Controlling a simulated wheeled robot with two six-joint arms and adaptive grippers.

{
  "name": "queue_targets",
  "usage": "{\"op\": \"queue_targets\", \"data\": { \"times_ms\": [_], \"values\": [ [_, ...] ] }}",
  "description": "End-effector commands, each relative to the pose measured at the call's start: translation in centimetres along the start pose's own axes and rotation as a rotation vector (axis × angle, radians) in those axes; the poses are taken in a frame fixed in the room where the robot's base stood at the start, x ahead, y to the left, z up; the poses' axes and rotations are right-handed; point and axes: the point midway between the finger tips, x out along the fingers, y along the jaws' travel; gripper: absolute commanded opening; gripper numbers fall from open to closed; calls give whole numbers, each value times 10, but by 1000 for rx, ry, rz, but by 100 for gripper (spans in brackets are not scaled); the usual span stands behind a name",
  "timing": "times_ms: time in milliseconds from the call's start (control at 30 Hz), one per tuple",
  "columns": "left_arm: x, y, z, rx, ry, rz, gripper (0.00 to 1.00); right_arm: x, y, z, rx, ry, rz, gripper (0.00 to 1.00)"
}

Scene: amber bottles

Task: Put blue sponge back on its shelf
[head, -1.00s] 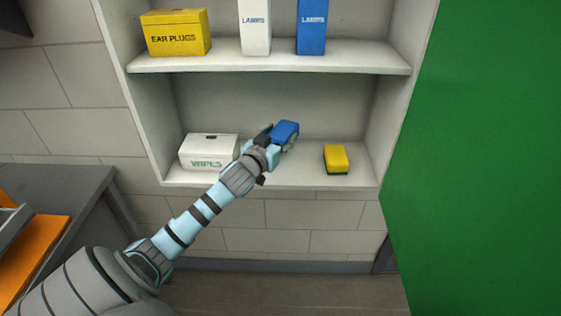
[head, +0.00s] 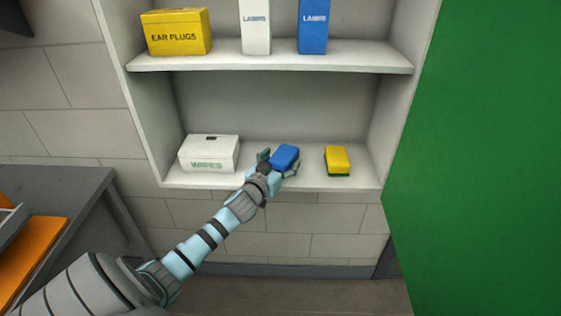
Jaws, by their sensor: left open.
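The blue sponge (head: 286,156) rests on the lower shelf (head: 315,181), between the white wipes box and the yellow sponge. My left gripper (head: 278,162) is at the sponge with its fingers spread, one on each side of it. The gripper is open, and I cannot tell whether a finger still touches the sponge. The wrist hides the sponge's near lower part. My right gripper is not in view.
A white wipes box (head: 208,154) stands to the left and a yellow sponge (head: 338,160) to the right on the same shelf. The upper shelf (head: 270,62) holds a yellow ear plugs box (head: 176,32) and white and blue lamp boxes. A green panel (head: 480,160) is at right.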

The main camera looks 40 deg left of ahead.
Motion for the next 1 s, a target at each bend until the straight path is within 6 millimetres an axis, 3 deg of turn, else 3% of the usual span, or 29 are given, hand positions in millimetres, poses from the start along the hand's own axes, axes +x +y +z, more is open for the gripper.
{"op": "queue_targets", "data": {
  "times_ms": [233, 600, 900, 1000],
  "values": [
    [-22, 0, 1, 4, 0, 2, 71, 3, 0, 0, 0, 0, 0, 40],
    [-109, 0, 1, 4, -2, 2, 71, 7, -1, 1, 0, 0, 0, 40],
    [-120, 0, 0, 0, 0, 0, 71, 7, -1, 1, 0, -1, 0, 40],
    [-120, 3, 17, 12, -34, 4, 71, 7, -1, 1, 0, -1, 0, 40]
  ]
}}
